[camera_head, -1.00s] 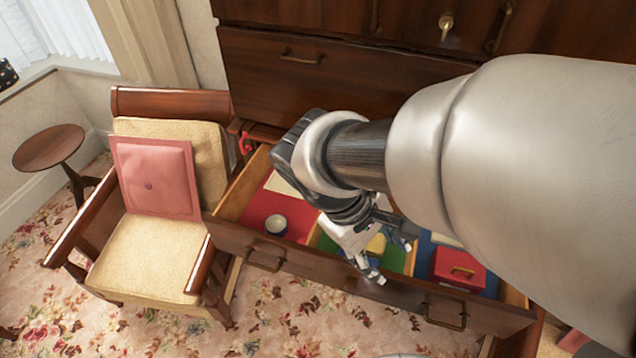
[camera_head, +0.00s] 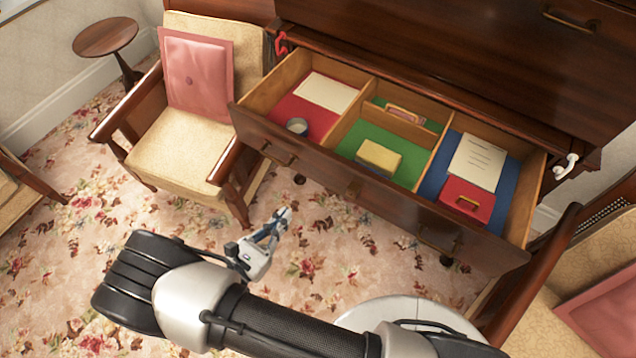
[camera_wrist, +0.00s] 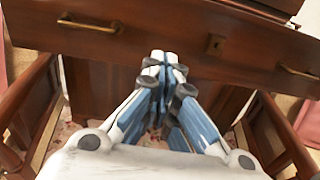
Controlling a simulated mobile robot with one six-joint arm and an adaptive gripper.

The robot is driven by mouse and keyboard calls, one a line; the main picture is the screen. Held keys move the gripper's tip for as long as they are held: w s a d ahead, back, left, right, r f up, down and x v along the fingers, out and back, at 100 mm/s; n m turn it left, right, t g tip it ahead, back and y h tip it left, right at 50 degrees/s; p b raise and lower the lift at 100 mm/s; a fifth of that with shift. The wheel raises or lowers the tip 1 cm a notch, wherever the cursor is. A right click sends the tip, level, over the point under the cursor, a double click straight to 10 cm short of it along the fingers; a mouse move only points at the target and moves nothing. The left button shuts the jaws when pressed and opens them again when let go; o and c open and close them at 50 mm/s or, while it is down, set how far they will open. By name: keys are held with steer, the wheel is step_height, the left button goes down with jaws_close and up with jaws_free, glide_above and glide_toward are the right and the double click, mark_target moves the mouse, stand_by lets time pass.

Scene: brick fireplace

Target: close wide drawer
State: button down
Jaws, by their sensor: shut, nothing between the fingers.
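The wide drawer (camera_head: 352,187) stands pulled out from the dark wooden cabinet. It has red, green and blue lined compartments and brass handles on its front. In the wrist view its front panel (camera_wrist: 180,50) crosses the upper part, with a handle on each side and a lock plate between. My gripper (camera_head: 284,213) is shut and empty. It is in front of the drawer, over the carpet, apart from the front panel in the head view. In the wrist view its fingertips (camera_wrist: 165,58) overlap the panel's lower middle; I cannot tell whether they touch.
In the drawer lie a cup (camera_head: 297,126), a yellow block (camera_head: 378,157), a red box (camera_head: 467,199) and papers. An armchair (camera_head: 185,125) stands close at the drawer's left, another (camera_head: 575,290) at the right. Floral carpet (camera_head: 330,250) lies clear before the drawer.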

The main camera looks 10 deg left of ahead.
steer(key=b, duration=0.3)
glide_toward(318, 172)
steer(key=shift+n, duration=0.3)
steer(key=x, duration=0.6)
steer(key=shift+d+f, duration=0.1)
steer(key=shift+d, duration=0.05)
steer(key=shift+w, duration=0.35)
steer(key=shift+d, duration=0.15)
